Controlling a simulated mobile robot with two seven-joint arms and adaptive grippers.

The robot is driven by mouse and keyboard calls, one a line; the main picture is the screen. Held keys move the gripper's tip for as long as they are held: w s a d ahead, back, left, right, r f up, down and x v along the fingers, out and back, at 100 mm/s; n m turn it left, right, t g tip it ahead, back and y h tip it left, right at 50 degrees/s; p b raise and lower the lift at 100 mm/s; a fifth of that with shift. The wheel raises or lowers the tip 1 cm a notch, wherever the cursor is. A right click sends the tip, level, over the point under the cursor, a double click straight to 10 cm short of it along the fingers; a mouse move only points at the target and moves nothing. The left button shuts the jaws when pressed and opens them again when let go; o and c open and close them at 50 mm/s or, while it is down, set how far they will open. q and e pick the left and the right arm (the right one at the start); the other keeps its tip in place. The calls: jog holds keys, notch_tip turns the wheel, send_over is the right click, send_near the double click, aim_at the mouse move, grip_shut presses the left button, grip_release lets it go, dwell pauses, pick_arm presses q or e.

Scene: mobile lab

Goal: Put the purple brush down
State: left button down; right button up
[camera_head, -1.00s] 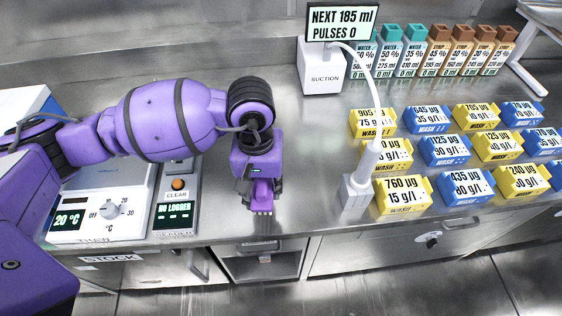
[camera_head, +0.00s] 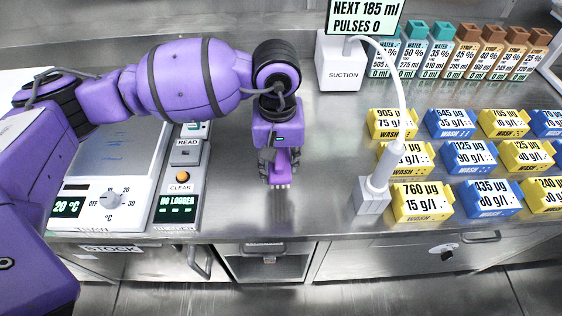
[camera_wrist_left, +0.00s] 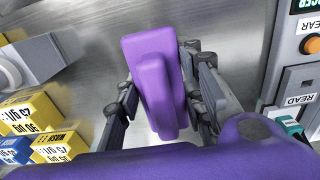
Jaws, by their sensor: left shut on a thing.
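My left gripper (camera_head: 279,163) is shut on the purple brush (camera_head: 281,178), over the counter (camera_head: 315,190) between the logger and the suction stand. In the head view the brush's pale bristles point down towards the counter. I cannot tell whether they touch it. In the left wrist view the brush (camera_wrist_left: 157,75) is a purple block with a raised grip between the fingers. Its bristles are hidden there. My right gripper is out of view.
A suction unit (camera_head: 343,75) with a hose and wand (camera_head: 381,178) stands right of my gripper. Several yellow and blue wash blocks (camera_head: 422,202) lie beyond, with capped bottles (camera_head: 465,60) behind. A logger (camera_head: 180,190) and temperature unit (camera_head: 105,200) are at left. Counter around the brush is bare.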

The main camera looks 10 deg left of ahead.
pick_arm(q)
jog(key=a+f, duration=0.1)
jog(key=f, duration=0.1)
jog(key=a+f, duration=0.2)
jog(key=shift+w+a+f, duration=0.1)
jog(key=shift+w+f, duration=0.1)
notch_tip(320, 180, down, 3)
jog(key=shift+a+f, duration=0.15)
jog(key=shift+f, duration=0.05)
jog(key=shift+f, duration=0.15)
jog(key=c, duration=1.2)
grip_release()
jog(key=shift+o, duration=0.2)
